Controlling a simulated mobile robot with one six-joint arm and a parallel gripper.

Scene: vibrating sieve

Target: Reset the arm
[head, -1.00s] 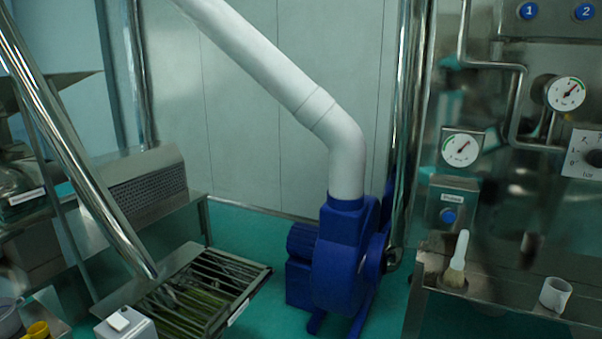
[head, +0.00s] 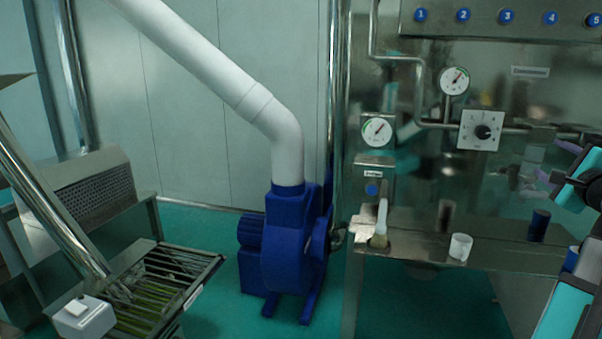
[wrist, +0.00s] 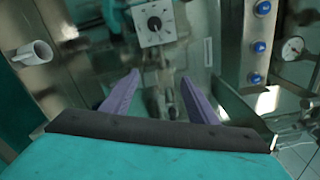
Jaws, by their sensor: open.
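My gripper (wrist: 162,88) shows in the wrist view with its two purple fingers apart and nothing between them. In the head view my gripper (head: 552,162) is at the right edge, in front of the steel panel and above the steel bench. My teal and black arm (head: 566,305) comes up from the lower right corner.
The steel bench (head: 450,252) holds a brush (head: 381,222), a white cup (head: 460,246) and a dark blue cup (head: 540,222). The panel has gauges (head: 454,80), a dial (head: 481,130) and numbered blue buttons (head: 463,15). A blue blower (head: 291,250) stands left of the bench.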

